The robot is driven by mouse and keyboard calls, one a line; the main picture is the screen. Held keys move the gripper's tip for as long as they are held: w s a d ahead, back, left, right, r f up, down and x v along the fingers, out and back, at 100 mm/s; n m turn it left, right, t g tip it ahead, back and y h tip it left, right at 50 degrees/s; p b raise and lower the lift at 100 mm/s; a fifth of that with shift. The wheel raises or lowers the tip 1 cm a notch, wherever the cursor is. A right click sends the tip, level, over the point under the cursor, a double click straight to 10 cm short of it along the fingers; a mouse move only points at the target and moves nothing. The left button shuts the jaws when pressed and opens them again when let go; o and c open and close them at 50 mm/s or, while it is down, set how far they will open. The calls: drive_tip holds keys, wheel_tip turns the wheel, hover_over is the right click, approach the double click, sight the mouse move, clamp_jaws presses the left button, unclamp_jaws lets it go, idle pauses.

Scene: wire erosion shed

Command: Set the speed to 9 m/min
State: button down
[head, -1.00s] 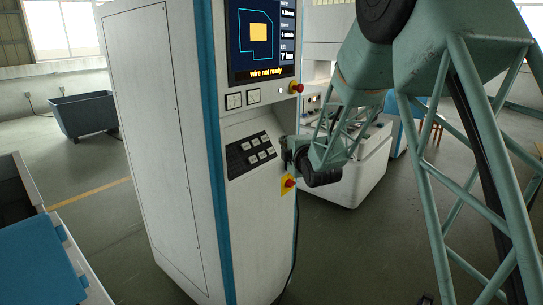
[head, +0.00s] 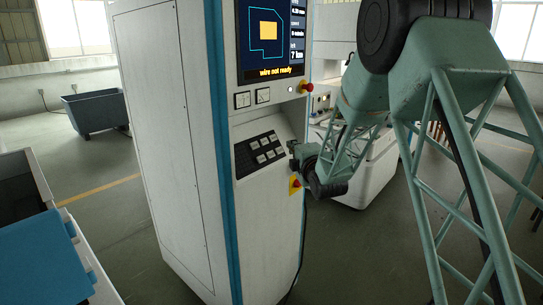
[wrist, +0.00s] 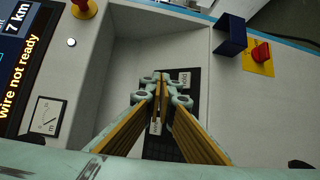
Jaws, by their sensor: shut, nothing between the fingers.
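The control cabinet (head: 163,130) has a screen (head: 270,38) reading "wire not ready" and "7 km"; the speed line above is too small to read surely. A black key panel (head: 239,157) with several pale keys (head: 262,158) sits on its sloped face. In the wrist view my gripper (wrist: 163,82) is shut and empty, its fingertips over the black key panel (wrist: 192,110). One pale key (wrist: 185,78) shows right of the tips and another (wrist: 155,127) below, partly hidden. I cannot tell whether the tips touch a key.
Another red knob (wrist: 84,7) and a dial meter (wrist: 44,117) are left. A blue bin (head: 95,112) stands far left on open floor.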

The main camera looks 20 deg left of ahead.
sight(273, 151)
drive_tip(key=shift+a+f, duration=0.15)
drive_tip(key=shift+w+a+f, duration=0.35)
drive_tip(key=shift+a+f, duration=0.45)
drive_tip(key=shift+a, duration=0.25)
drive_tip(key=shift+w+a+f, duration=0.4)
drive_tip(key=shift+a+f, duration=0.45)
drive_tip(key=shift+a, duration=0.25)
drive_tip(key=shift+w+a+f, duration=0.35)
drive_tip(key=shift+a+f, duration=0.45)
drive_tip(key=shift+a, duration=0.25)
drive_tip(key=shift+w+a+f+b, duration=0.2)
drive_tip(key=shift+a+f+b, duration=0.35)
drive_tip(key=shift+b, duration=0.75)
idle(0.5)
drive_tip(key=shift+r, duration=0.15)
idle(0.4)
drive_tip(key=shift+s+d+r+b, duration=0.2)
drive_tip(key=shift+d+r+b, duration=0.2)
drive_tip(key=shift+d+b, duration=0.1)
drive_tip(key=shift+d, duration=0.1)
drive_tip(key=shift+s+d+r+b, duration=0.2)
drive_tip(key=shift+d+r+b, duration=0.05)
drive_tip(key=shift+d+r, duration=0.3)
drive_tip(key=shift+s+d+r+b, duration=0.3)
drive_tip(key=shift+d+r, duration=0.1)
drive_tip(key=shift+d, duration=0.3)
drive_tip(key=shift+s+d+r+b, duration=0.15)
drive_tip(key=shift+d+r+b, duration=0.1)
drive_tip(key=shift+d+r, duration=0.3)
